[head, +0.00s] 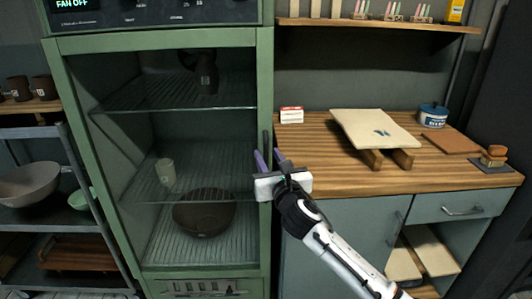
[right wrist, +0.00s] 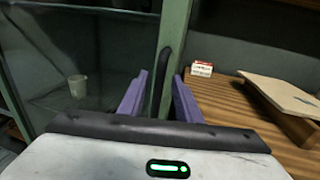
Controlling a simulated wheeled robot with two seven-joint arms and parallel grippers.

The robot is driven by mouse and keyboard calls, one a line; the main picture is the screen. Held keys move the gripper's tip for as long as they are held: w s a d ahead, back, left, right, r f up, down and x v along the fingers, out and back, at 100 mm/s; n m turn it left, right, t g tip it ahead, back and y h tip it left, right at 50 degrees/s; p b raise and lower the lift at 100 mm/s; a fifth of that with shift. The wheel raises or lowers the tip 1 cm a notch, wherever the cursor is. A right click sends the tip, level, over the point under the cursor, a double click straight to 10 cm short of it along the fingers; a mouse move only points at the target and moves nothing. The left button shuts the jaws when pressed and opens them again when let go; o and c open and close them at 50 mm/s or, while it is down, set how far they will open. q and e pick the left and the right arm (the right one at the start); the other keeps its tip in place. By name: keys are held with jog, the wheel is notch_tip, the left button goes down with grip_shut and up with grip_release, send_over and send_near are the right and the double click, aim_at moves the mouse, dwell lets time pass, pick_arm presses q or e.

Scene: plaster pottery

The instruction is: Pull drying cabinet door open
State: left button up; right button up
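The green drying cabinet (head: 265,80) stands left of centre in the head view, and its glazed door looks shut. Its dark upright door handle (right wrist: 164,80) is on the right side of the door frame. My right gripper (head: 269,158) is at the handle with its purple fingers apart. In the right wrist view, one finger of the right gripper (right wrist: 160,98) is on each side of the handle, with gaps showing. I cannot tell how deep the handle sits between them. My left gripper is in neither view.
A wooden worktop (head: 330,180) to the right bears a pale board (head: 375,130), a small red-and-white box (head: 291,115) and a blue tub (head: 433,115). A shelf rack (head: 70,215) with bowls stands left. Inside the cabinet are a cup (head: 165,172) and a dark bowl (head: 204,213).

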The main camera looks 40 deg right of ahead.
jog(key=shift+x, duration=1.45)
grip_shut()
